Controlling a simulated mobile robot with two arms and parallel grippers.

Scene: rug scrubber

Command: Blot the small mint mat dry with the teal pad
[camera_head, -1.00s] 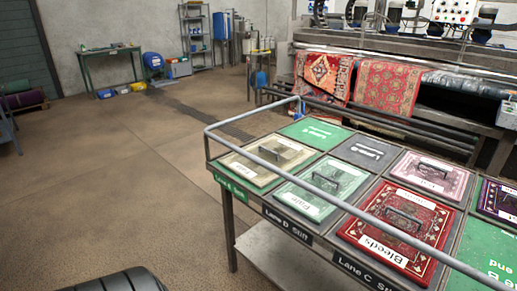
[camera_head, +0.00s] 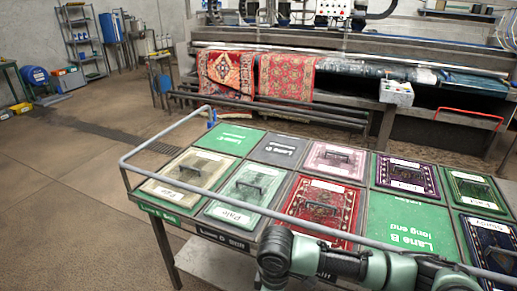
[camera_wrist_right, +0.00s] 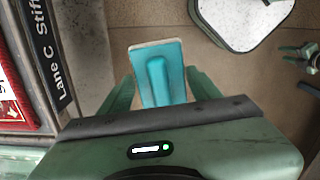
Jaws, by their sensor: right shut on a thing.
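A small mint-green mat (camera_head: 247,188) with a dark handle and a white label lies on the slanted rack, near its left end, in the head view. The teal pad (camera_wrist_right: 158,76) shows in the right wrist view, between the green fingers of my right gripper (camera_wrist_right: 160,88), which is shut on it. The pad is beside the rack's "Lane C" edge, above the floor, apart from the mint mat. My right arm crosses the bottom right of the head view; its gripper is hidden there.
A grey rail (camera_head: 290,228) runs along the rack's front and left side. Beside the mint mat lie a beige mat (camera_head: 188,175) and a red mat (camera_head: 317,212). A machine with hanging red rugs (camera_head: 285,77) stands behind. The floor at left (camera_head: 60,190) is clear.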

